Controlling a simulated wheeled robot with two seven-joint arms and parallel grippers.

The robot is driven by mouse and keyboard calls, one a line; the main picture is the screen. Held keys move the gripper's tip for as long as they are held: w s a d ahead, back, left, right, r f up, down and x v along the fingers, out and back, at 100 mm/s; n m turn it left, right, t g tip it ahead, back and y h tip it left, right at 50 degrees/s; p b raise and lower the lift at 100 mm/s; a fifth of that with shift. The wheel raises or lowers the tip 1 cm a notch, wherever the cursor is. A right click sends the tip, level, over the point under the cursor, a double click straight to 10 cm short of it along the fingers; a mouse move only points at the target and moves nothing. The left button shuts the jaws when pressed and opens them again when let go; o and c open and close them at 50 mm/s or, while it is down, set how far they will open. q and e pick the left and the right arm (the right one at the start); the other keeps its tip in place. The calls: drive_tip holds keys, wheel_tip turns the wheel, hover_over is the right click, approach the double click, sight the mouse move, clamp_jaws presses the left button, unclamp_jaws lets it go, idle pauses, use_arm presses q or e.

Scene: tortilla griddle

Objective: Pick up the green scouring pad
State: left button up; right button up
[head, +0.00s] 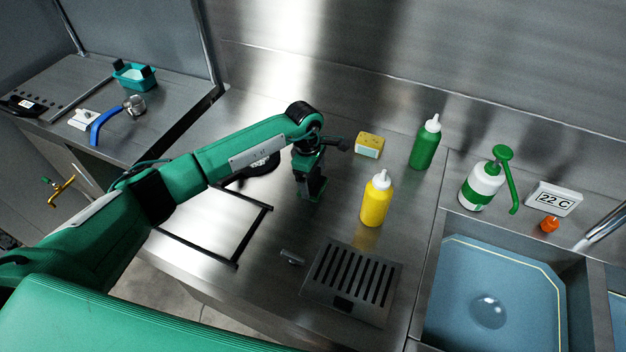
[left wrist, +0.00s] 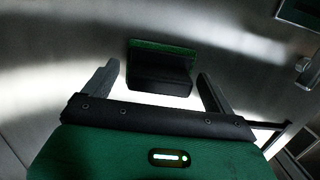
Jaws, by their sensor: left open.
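My left gripper (left wrist: 158,72) is open, with a finger on either side of the pad and a gap at each side. In the head view my left gripper (head: 312,186) points down, low over the counter, and largely hides the pad. My right gripper is not in view.
A yellow sponge (head: 369,147), a yellow bottle (head: 375,202) and a green bottle (head: 425,145) stand right of my left gripper. A slotted drain plate (head: 322,300) lies nearer me. A soap dispenser (head: 481,186) stands by the sink (head: 432,270). A black frame (head: 255,222) is at left.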

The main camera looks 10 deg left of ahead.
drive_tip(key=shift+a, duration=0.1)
use_arm(q)
drive_tip(key=c, duration=1.1)
drive_tip(key=shift+o, duration=0.2)
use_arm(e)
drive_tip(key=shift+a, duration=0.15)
use_arm(q)
drive_tip(key=shift+r, duration=0.1)
